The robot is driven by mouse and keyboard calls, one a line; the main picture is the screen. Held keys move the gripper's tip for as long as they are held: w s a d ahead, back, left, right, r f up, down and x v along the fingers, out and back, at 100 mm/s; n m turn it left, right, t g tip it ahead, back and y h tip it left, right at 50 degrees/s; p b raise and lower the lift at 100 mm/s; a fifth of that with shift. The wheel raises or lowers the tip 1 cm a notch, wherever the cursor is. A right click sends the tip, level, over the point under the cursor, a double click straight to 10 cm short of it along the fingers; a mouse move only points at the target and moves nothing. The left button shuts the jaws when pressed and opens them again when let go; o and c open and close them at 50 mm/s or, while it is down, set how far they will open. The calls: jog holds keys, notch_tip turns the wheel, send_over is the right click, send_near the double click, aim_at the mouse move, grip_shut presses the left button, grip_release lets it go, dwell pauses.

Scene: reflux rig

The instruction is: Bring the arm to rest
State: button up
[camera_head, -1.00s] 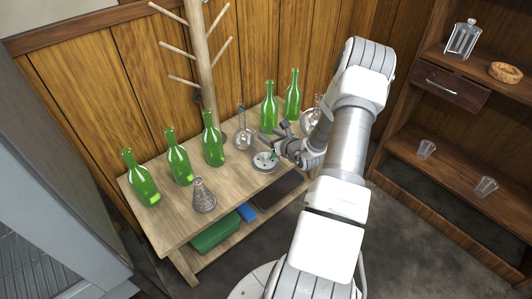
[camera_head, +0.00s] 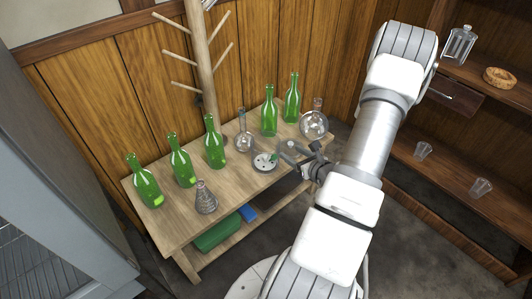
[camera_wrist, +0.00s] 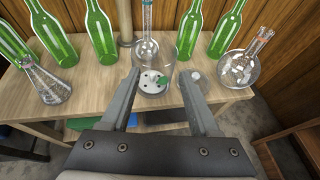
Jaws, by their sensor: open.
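My gripper (camera_head: 291,148) is at the right front part of the wooden table, near a small round piece with holes (camera_head: 265,162). In the wrist view my gripper (camera_wrist: 161,88) has its two fingers spread apart with nothing held between them. The holed piece (camera_wrist: 153,83) stands beyond the fingers on the table, with something green at its edge. My arm (camera_head: 365,150) reaches across the right of the head view and hides part of the floor and shelf.
Several green bottles (camera_head: 215,147) stand on the table (camera_head: 165,222). A conical flask (camera_head: 205,198), a long-necked flask (camera_head: 243,138) and a round flask (camera_head: 314,124) stand there too. A wooden rack (camera_head: 200,60) rises behind. A shelf unit (camera_head: 440,155) is at right.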

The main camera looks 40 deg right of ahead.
jog(key=shift+v, duration=1.05)
